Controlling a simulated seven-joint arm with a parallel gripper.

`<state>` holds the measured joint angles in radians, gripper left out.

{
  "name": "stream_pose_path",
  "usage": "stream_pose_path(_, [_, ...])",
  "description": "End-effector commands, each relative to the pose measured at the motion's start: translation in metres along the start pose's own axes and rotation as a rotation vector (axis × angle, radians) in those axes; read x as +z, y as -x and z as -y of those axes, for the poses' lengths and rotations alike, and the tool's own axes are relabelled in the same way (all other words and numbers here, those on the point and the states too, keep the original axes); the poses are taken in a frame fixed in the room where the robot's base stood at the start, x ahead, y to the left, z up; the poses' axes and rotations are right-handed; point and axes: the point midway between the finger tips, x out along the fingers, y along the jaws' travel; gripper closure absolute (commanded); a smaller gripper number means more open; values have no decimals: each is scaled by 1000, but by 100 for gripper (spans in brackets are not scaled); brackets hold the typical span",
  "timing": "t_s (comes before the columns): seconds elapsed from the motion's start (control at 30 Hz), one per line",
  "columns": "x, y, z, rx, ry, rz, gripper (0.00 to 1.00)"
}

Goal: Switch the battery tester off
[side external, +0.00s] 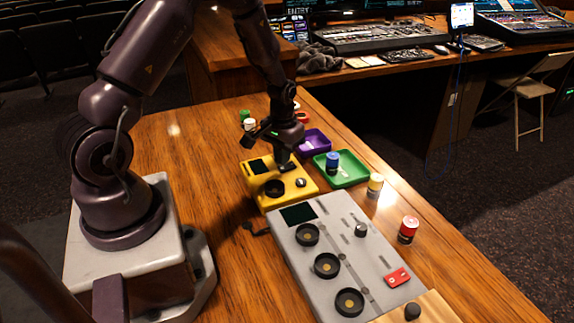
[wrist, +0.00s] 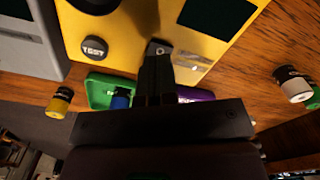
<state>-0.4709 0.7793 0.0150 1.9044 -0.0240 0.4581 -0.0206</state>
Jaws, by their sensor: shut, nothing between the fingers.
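The yellow battery tester (side external: 253,187) sits on the wooden desk beyond the grey console. It has a dark screen, a round black socket and a small round button. My gripper (side external: 285,163) is over the tester's far side, pointing down. In the wrist view its fingers (wrist: 159,50) are shut and empty, with their tips at the tester's top near its edge. The fingers hide whatever is under them, so I cannot tell the switch's position or whether they touch it.
Yellow (side external: 375,184) and red (side external: 408,229) cylinders stand near the right edge.

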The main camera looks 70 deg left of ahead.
Motion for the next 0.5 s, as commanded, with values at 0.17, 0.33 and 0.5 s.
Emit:
stream_pose_path(0.17, [0,15,0,0,0,-2,100])
stream_pose_path(0.33, [0,29,0,0,0,-3,100])
stream_pose_path(0.5, [0,43,0,0,0,-2,100])
